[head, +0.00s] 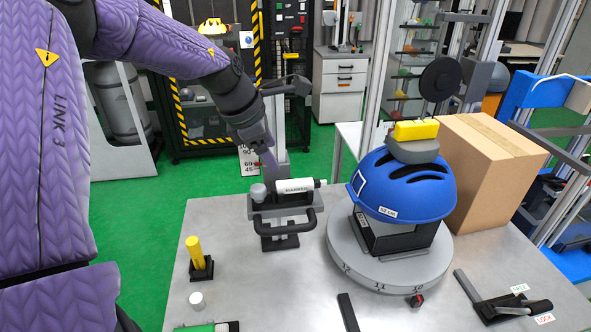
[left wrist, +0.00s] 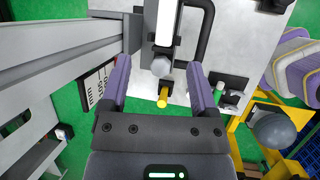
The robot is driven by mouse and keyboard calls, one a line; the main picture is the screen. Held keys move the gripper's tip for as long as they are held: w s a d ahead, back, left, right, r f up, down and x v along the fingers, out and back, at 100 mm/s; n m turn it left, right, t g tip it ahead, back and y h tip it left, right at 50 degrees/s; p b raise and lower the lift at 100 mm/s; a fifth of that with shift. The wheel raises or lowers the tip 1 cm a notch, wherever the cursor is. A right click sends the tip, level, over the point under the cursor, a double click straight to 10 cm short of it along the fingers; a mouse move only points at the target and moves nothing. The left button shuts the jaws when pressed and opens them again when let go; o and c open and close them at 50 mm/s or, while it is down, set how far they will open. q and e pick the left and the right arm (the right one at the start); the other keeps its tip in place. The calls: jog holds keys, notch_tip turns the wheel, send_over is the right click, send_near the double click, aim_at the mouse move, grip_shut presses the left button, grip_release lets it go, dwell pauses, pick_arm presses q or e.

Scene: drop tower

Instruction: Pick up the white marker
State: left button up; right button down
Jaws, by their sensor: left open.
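The white marker (head: 295,185) lies level on a dark holder (head: 285,206) at the back of the grey table, its label facing the head camera. A grey rounded knob (head: 258,192) is at its left end. In the left wrist view the marker (left wrist: 166,22) runs up from the knob (left wrist: 161,66). My left gripper (head: 266,160) is just behind and above the marker's left part. In the left wrist view its jaws (left wrist: 158,68) are open and empty, one finger on each side of the knob. Fingertips are hard to make out in the head view. My right gripper is not in view.
A black handle (head: 284,222) stands in front of the holder. A blue helmet (head: 402,184) sits on a round grey turntable (head: 390,262) to the right, with a cardboard box (head: 487,170) behind. A yellow post (head: 195,252) and white cylinder (head: 197,300) are at front left.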

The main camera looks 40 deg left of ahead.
aim_at(289, 183)
pick_arm(q)
jog(key=x, duration=0.2)
jog(key=b+x, duration=0.1)
jog(key=x, duration=0.2)
jog(key=shift+s+d, duration=0.2)
jog(key=shift+s, duration=0.05)
jog(key=b+x, duration=0.1)
jog(key=x, duration=0.3)
jog(key=shift+d+f, duration=0.1)
jog(key=shift+f, duration=0.15)
jog(key=shift+r, duration=0.1)
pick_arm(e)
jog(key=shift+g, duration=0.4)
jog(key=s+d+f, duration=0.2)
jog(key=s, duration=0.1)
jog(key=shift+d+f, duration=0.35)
pick_arm(q)
jog(key=shift+c, duration=0.2)
jog(key=c, duration=0.5)
grip_shut()
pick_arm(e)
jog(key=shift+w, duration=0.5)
